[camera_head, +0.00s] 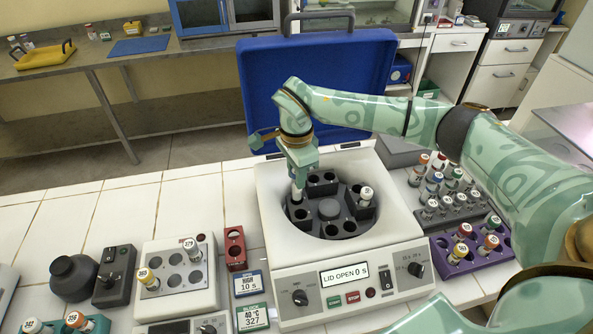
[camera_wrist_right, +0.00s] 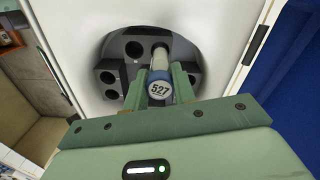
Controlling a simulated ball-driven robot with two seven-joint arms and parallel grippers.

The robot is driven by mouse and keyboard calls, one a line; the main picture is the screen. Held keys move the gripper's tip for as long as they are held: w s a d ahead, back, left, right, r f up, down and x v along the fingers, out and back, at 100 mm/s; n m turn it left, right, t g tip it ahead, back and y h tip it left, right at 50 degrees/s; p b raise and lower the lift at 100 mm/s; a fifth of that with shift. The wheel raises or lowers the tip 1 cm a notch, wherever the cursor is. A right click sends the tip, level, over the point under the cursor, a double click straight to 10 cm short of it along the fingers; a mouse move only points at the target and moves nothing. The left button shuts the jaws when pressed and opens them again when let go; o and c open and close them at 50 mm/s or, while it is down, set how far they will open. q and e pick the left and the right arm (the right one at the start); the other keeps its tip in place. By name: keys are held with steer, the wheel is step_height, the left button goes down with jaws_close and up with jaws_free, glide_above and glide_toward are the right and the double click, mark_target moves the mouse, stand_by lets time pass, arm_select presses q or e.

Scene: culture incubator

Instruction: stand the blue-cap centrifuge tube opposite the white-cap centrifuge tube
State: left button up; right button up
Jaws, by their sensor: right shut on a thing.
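The blue-cap centrifuge tube (camera_wrist_right: 159,88), its cap top marked 527, is held between the fingers of my right gripper (camera_wrist_right: 160,84). In the head view my right gripper (camera_head: 298,186) points down over the left part of the rotor (camera_head: 330,210) in the open centrifuge (camera_head: 272,222). The tube's lower end is over or at a left rotor bucket; I cannot tell whether it has entered a hole. The white-cap centrifuge tube (camera_head: 366,194) stands in the rotor's right bucket, across the hub. My left gripper is not in view.
The blue lid (camera_head: 318,80) stands open behind the bowl. The display reads LID OPEN. Tube racks (camera_head: 468,262) stand on the right. A white block with tubes (camera_head: 172,285) and a red rack (camera_head: 235,248) stand on the left. White tiles farther left are clear.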

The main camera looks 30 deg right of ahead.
mark_target(296, 189)
steer(key=shift+f, duration=0.15)
steer(key=shift+f+b, duration=0.35)
steer(key=shift+f, duration=0.5)
steer(key=shift+f+b, duration=0.85)
steer(key=shift+f, duration=1.1)
steer(key=o, duration=1.4)
steer(key=shift+r, duration=0.15)
